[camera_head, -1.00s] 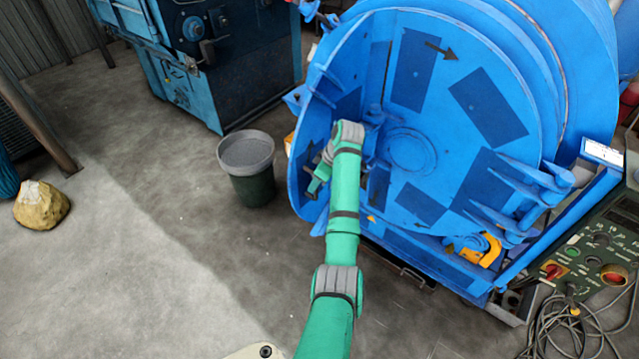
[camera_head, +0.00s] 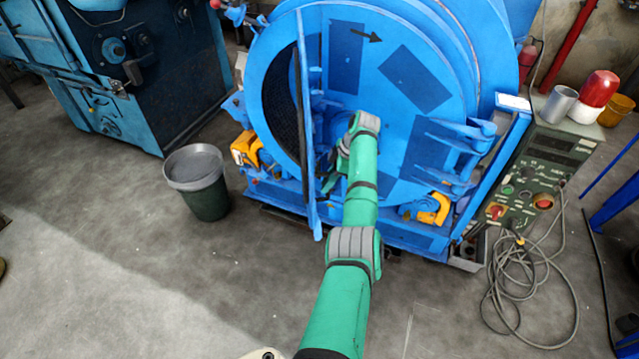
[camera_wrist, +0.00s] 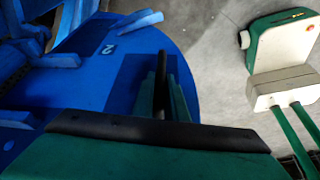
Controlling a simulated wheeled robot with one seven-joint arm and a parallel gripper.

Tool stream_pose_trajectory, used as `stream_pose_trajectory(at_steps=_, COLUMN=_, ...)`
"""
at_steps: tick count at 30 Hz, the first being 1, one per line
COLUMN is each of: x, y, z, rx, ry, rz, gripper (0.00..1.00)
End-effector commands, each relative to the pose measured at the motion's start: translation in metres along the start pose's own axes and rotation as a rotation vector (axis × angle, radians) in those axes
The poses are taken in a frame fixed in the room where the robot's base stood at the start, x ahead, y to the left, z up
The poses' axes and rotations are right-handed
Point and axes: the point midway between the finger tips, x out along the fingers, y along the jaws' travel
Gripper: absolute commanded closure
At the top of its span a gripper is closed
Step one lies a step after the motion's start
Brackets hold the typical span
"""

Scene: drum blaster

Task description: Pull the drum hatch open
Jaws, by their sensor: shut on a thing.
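The blue drum hatch (camera_head: 304,120) stands out from the drum's front face (camera_head: 400,80), seen nearly edge-on in the head view. A dark mesh-lined opening (camera_head: 278,100) shows to its left. In the wrist view the hatch (camera_wrist: 95,85) is a blue curved panel marked with a "2". My gripper (camera_wrist: 165,75) is shut on a dark upright bar, the hatch handle (camera_wrist: 161,68), on this panel. In the head view my gripper (camera_head: 329,183) is on the right side of the hatch, with its fingers mostly hidden by my wrist.
A grey-rimmed bucket (camera_head: 197,180) stands left of the drum. A green control box (camera_head: 530,180) with loose cables (camera_head: 520,290) is on the right. A dark blue machine (camera_head: 130,75) stands back left. The floor at front left is clear.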

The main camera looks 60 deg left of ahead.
Motion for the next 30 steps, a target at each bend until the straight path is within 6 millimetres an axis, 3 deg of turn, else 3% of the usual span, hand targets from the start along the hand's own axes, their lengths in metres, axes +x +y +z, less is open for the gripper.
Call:
stream_pose_trajectory(at_steps=12, x=-0.010, y=0.005, z=0.025, rx=0.000, ry=-0.004, rz=-0.007, gripper=1.00)
stream_pose_trajectory(at_steps=29, x=-0.012, y=0.006, z=0.030, rx=0.001, ry=-0.005, rz=-0.004, gripper=1.00)
stream_pose_trajectory(at_steps=30, x=-0.012, y=0.006, z=0.030, rx=0.001, ry=-0.005, rz=-0.004, gripper=0.78)
